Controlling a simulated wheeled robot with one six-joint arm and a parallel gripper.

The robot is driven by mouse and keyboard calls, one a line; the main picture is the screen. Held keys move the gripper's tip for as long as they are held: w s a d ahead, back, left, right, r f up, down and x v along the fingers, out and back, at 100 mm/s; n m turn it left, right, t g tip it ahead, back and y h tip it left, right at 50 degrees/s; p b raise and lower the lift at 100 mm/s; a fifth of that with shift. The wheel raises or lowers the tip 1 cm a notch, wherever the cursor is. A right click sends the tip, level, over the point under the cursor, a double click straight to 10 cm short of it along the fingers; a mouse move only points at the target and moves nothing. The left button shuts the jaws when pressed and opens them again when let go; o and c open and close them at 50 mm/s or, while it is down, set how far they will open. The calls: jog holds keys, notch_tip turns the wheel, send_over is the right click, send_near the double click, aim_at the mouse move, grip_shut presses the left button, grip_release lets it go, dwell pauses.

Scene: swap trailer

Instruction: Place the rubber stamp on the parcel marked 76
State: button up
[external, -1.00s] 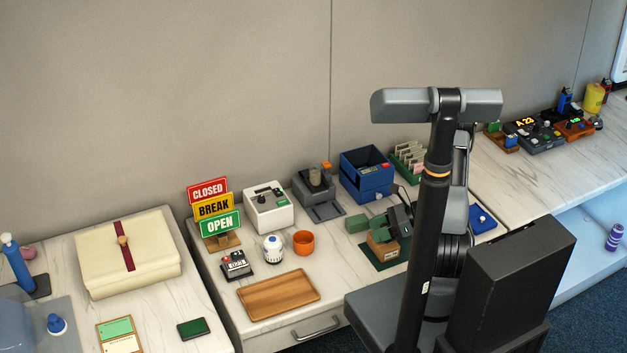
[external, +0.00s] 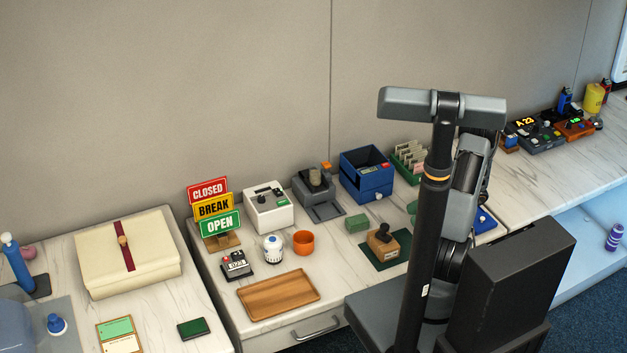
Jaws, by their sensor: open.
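A rubber stamp with a dark knob handle (external: 382,232) stands upright on top of a small brown parcel (external: 392,248). The parcel sits on a dark green mat (external: 369,259). No number can be read on it at this size. Nothing holds the stamp. Two green parcels, one in the open (external: 357,223) and one partly behind my column (external: 411,208), lie behind the mat. My gripper is hidden behind my column and folded arm links, away from the stamp.
A wooden tray (external: 278,294), an orange cup (external: 303,243) and a numbering device (external: 236,265) stand left of the mat. A blue drawer box (external: 366,174) and a green card holder (external: 406,160) stand behind. A bare counter strip lies between tray and mat.

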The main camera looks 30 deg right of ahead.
jog(key=s+a+r+n+h, duration=0.1)
jog(key=a+r+n+h, duration=0.4)
jog(key=r+n, duration=0.3)
jog(key=s+a+r+n+h, duration=0.1)
jog(key=a+r+n+h, duration=0.5)
jog(key=n, duration=0.9)
jog(key=shift+s+a+r+n+h, duration=0.15)
jog(key=shift+s+r+n+h, duration=0.2)
jog(key=shift+r+h, duration=0.75)
jog(key=shift+w+r+y, duration=0.1)
jog(key=shift+r+y, duration=0.15)
jog(key=shift+y, duration=0.05)
